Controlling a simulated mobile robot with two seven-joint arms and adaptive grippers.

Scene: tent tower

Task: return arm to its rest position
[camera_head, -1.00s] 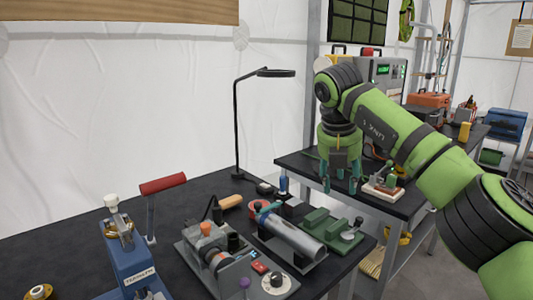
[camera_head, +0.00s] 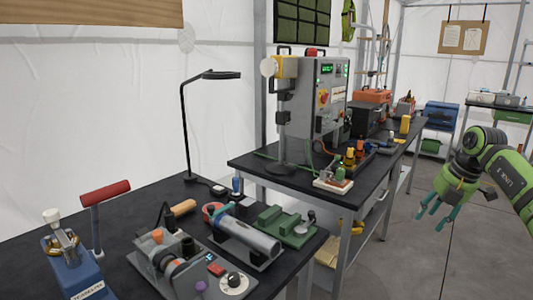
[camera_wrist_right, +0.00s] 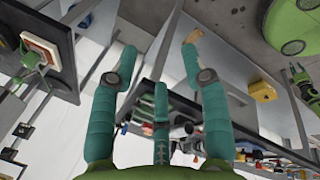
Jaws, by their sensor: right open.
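My right gripper (camera_head: 437,213) hangs over open floor at the right of the head view, clear of both benches. Its teal fingers are spread and nothing is between them. In the right wrist view the fingers (camera_wrist_right: 160,85) are apart and empty, with bench undersides and floor beyond them. My green right arm comes in from the right edge of the head view.
A near black bench (camera_head: 120,267) holds a desk lamp (camera_head: 187,120), a grey cylinder device (camera_head: 247,238) and a blue press (camera_head: 75,270). A farther bench (camera_head: 262,166) carries a control machine (camera_head: 318,100). Grey floor (camera_head: 400,260) lies open at the right.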

